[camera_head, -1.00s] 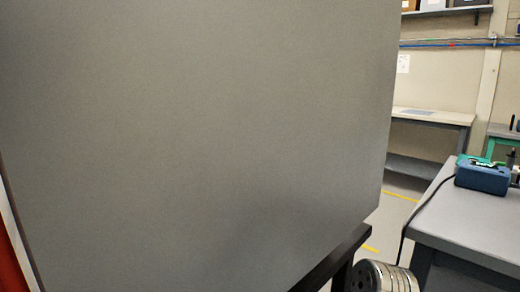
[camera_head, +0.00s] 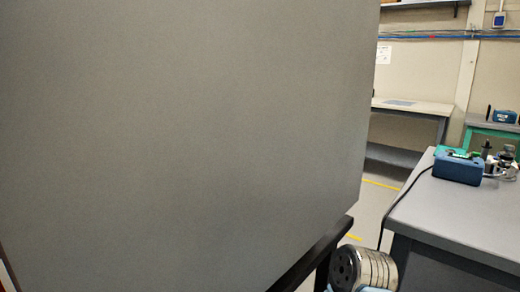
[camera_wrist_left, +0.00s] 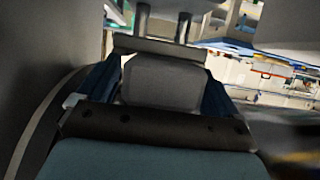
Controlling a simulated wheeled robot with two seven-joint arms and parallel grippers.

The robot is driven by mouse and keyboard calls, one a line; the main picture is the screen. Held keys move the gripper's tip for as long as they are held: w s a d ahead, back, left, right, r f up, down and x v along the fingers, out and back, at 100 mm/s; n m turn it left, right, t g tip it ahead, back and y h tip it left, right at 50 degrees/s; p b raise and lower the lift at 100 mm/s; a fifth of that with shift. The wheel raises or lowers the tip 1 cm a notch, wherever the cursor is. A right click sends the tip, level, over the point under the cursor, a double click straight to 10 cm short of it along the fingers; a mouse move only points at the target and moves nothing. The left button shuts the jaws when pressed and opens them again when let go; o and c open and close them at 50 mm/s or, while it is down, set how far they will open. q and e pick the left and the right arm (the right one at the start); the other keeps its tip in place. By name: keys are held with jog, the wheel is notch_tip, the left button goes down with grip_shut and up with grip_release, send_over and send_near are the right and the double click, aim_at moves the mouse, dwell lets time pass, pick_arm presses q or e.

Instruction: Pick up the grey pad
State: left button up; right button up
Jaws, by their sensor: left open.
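I cannot make out the grey pad for certain. A thin blue-grey flat sheet (camera_head: 400,103) lies on the far bench in the head view, too small to identify. My left gripper (camera_wrist_left: 158,85) shows in the left wrist view, open, with dark blue fingers at either side. A grey block shows between and beyond the fingers; I cannot tell what it is or whether it touches them. Neither gripper shows in the head view.
A large grey panel (camera_head: 185,140) fills most of the head view and blocks what lies behind. At right stands a grey table (camera_head: 460,215) with a blue box (camera_head: 458,167) and cable. The far bench (camera_head: 425,107) stands at the back. Floor shows between.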

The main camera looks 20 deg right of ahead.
pick_arm(q)
jog(key=c, duration=1.3)
jog(key=shift+r, duration=0.1)
jog(key=shift+c, duration=0.4)
